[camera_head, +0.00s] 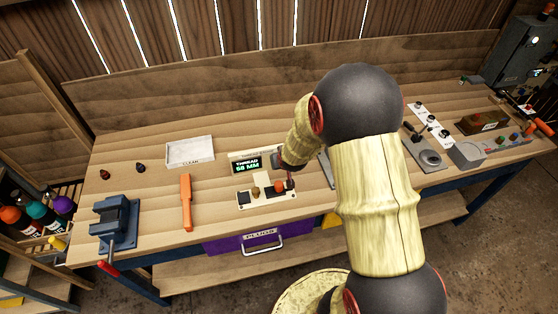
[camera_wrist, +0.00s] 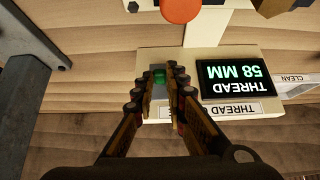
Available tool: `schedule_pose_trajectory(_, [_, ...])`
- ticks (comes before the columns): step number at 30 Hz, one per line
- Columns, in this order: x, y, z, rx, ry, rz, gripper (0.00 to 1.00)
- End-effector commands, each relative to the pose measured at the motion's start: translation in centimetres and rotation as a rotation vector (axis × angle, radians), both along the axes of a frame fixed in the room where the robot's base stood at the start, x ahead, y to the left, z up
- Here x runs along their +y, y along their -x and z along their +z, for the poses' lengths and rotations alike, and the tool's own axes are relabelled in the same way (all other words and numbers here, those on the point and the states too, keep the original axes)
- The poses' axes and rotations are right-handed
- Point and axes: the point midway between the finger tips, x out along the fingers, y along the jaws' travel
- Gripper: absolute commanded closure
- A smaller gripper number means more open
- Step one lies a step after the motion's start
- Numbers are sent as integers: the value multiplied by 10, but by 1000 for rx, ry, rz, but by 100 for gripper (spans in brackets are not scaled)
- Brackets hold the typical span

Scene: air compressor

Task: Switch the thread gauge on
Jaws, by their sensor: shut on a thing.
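The thread gauge (camera_head: 240,156) stands at the middle of the bench. Its dark display (camera_head: 246,166) is lit with green text reading "THREAD 58 MM". In the wrist view the display (camera_wrist: 240,82) is upside down, right of my fingers. My gripper (camera_wrist: 174,72) points at the gauge's housing, its fingertips close together at a grey switch plate.
An orange-red knob (camera_wrist: 180,8) is near the fingertips. A pale tray (camera_head: 190,151), an orange tool (camera_head: 186,203) and a blue vise (camera_head: 114,222) are to the left. A purple drawer (camera_head: 225,243) hangs below. Grey devices (camera_head: 430,160) stand right of my arm.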

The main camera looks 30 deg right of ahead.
Motion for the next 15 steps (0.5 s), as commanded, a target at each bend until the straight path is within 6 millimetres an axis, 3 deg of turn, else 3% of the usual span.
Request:
schedule_pose_trajectory(8, [0,0,0,0,0,0,100])
schedule_pose_trajectory(9, [0,0,0,-1,0,0,86])
schedule_pose_trajectory(15, [0,0,0,-1,0,0,75])
